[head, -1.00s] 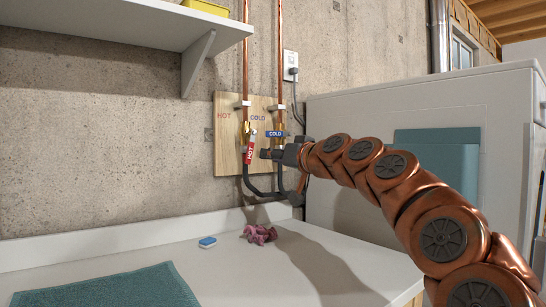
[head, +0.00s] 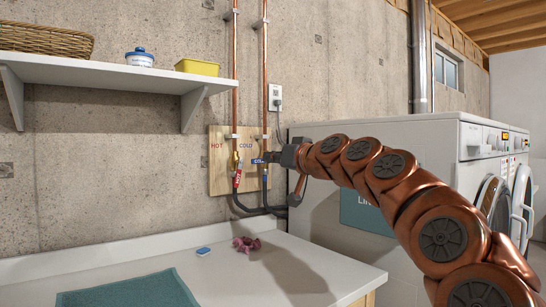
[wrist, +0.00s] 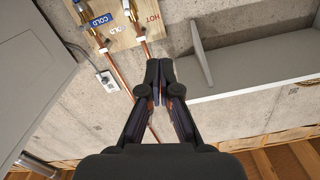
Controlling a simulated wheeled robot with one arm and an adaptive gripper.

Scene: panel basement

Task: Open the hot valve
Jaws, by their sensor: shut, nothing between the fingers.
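The hot valve (head: 237,163) has a brass body and a red handle (head: 237,180) that points down, roughly along its pipe. It sits on a wooden panel (head: 219,180) marked HOT and COLD. The cold valve to its right has a blue handle (head: 257,161) lying crosswise. My gripper (head: 271,157) is shut and empty, to the right of the red handle and apart from it, overlapping the panel's right edge in the head view. In the wrist view my gripper (wrist: 159,72) has its fingertips together, and the panel (wrist: 125,38) appears upside down. The red handle is not clear there.
A shelf (head: 110,73) with a basket, a jar and a yellow box is above left. The counter (head: 215,275) below holds a teal towel, a blue sponge and a pink cloth. A white machine (head: 410,140) stands right. Copper pipes (head: 235,70) rise above the panel.

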